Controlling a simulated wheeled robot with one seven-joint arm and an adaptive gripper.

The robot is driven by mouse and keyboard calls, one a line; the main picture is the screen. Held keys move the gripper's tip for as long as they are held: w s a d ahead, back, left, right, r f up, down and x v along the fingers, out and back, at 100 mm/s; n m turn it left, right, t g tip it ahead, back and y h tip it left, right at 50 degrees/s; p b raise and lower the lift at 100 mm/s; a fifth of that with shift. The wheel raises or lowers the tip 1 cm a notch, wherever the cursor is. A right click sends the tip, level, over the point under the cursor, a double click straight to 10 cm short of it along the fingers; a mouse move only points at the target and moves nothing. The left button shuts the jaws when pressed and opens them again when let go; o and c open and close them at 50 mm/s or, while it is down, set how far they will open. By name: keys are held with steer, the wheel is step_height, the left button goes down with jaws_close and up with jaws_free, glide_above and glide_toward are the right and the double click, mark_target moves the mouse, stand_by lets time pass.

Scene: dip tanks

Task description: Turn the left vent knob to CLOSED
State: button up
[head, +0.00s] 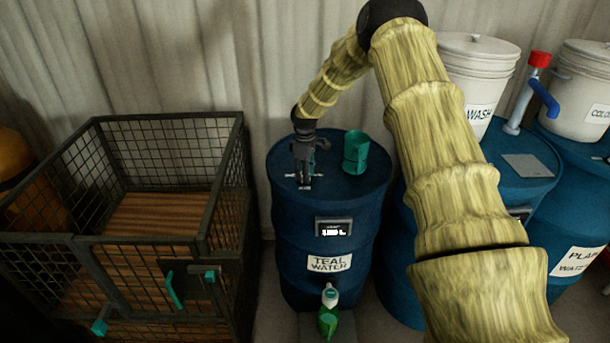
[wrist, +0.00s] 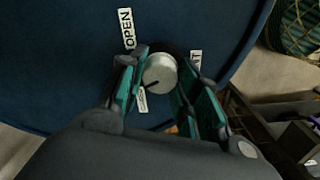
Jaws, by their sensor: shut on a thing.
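The left vent knob (wrist: 160,72) is a round pale grey knob with a dark pointer line, on top of the blue TEAL WATER drum (head: 287,220). In the wrist view its pointer faces lower left, toward a small white label (wrist: 142,100) partly hidden by my finger. The OPEN label (wrist: 127,28) lies at the upper left of the knob. A label ending in "NT" (wrist: 195,63) is at its right. My gripper (wrist: 163,78) has its teal-padded fingers on both sides of the knob, shut on it. In the head view my gripper (head: 304,183) covers the knob from above.
A green cup-like container (head: 356,152) stands on the drum lid, right of my gripper. A wire-mesh crate (head: 120,240) stands left. A green bottle (head: 328,315) is in front of the drum. More blue drums with white buckets (head: 475,75) stand right, behind my arm.

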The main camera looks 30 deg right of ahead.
steer(key=shift+f+n+b, duration=0.1)
steer(key=shift+n+b, duration=0.2)
steer(key=shift+n, duration=1.8)
steer(key=shift+s, duration=0.1)
steer(key=o, duration=1)
steer(key=shift+o, duration=0.2)
step_height(320, 180, up, 12)
steer(key=shift+d, duration=0.15)
